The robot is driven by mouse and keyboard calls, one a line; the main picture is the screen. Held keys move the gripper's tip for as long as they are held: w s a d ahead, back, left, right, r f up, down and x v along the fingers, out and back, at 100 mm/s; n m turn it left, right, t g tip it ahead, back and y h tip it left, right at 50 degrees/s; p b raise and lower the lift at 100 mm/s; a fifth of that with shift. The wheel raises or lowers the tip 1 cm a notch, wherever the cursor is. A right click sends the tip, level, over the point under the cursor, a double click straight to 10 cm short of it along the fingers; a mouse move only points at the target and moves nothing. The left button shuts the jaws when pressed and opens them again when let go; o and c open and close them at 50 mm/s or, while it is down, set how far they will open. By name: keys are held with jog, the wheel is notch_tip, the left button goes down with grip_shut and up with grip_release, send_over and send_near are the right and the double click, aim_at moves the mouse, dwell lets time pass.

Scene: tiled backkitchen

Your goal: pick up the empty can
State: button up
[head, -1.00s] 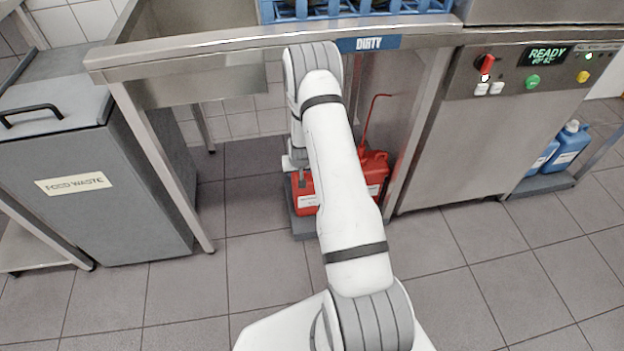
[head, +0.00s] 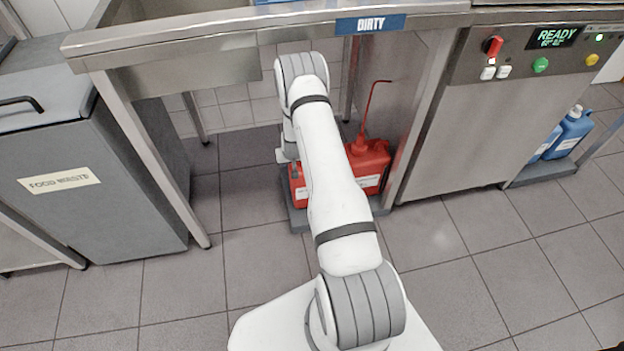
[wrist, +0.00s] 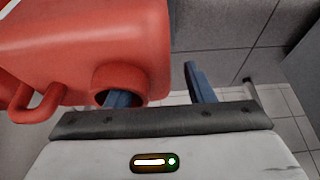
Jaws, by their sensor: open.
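Red plastic shows on both sides of my arm in the head view, under the steel table: a left part (head: 297,187) and a right part (head: 371,165) with a thin red tube rising from it. My arm hides the middle, so I cannot tell whether these are separate cans. In the wrist view a red can (wrist: 70,45) fills the upper left, with a loop handle and a round, ring-shaped neck. My gripper (wrist: 155,80) is open; its left finger shows in the ring's opening and its right finger stands clear of the can. The head view hides the fingers.
The red plastic stands on a low grey tray (head: 299,222). The steel table (head: 205,62) with its legs spans above. A grey food waste bin (head: 100,205) stands left, a steel machine (head: 480,130) right, with blue cans (head: 568,132) beyond it. The tiled floor in front is clear.

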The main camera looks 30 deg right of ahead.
jog(key=shift+c, duration=0.3)
grip_shut()
jog(key=shift+r, duration=0.1)
dwell(0.4)
